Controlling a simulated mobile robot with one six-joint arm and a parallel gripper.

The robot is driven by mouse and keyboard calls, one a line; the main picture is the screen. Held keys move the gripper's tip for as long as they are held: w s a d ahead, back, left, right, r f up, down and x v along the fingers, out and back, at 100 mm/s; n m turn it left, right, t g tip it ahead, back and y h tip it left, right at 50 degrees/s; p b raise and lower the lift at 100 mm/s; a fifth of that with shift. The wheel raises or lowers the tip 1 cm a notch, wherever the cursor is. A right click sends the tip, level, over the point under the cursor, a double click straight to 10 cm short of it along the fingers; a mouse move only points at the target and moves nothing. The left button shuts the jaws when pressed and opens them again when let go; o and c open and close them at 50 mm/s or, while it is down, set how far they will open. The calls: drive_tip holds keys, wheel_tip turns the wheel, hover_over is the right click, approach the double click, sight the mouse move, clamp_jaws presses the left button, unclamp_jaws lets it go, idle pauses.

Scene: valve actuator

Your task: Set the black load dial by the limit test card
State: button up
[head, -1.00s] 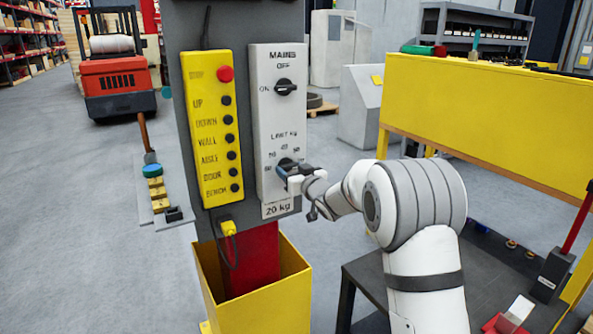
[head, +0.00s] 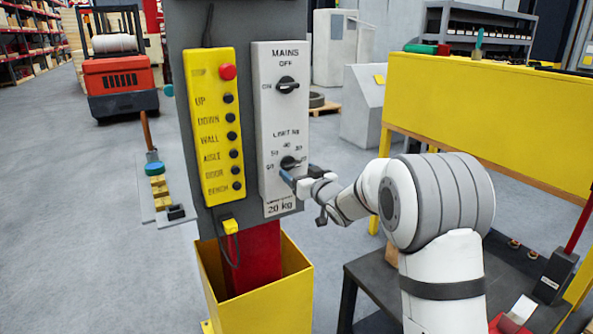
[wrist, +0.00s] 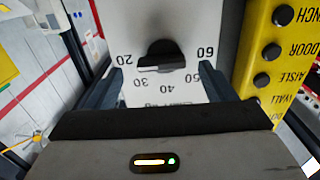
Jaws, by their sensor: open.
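The black load dial (head: 289,163) sits low on the white panel (head: 266,110), below the black mains switch (head: 287,85). The limit test card (head: 279,208) under the dial reads 20 kg. My gripper (head: 287,177) is open just in front of the panel. In the wrist view its fingers (wrist: 160,82) stand left and right of the dial, with a gap on each side, and hold nothing.
A yellow button box (head: 212,125) with a red button hangs left of the panel. A yellow bin (head: 262,300) stands below. A dark table (head: 365,280) and a yellow bench (head: 480,115) are at the right.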

drive_tip(key=v, duration=0.4)
drive_tip(key=shift+s+d, duration=0.1)
drive_tip(key=shift+s, duration=0.05)
drive_tip(key=s+d+r+m+g+h+p, duration=0.25)
drive_tip(key=s+d+m+h+p, duration=0.2)
drive_tip(key=s+d+h, duration=0.65)
drive_tip(key=s+d+f+g, duration=0.1)
drive_tip(key=s+d+g, duration=0.1)
drive_tip(key=s, duration=0.8)
drive_tip(key=s+d+f+m+g+p, duration=0.1)
drive_tip(key=s+d+g, duration=0.2)
drive_tip(key=s, duration=0.7)
drive_tip(key=s+d+f+m+g+y+p, duration=0.1)
drive_tip(key=s+g, duration=0.4)
drive_tip(key=s, duration=0.5)
drive_tip(key=shift+d+f, duration=0.35)
drive_tip(key=shift+d, duration=0.5)
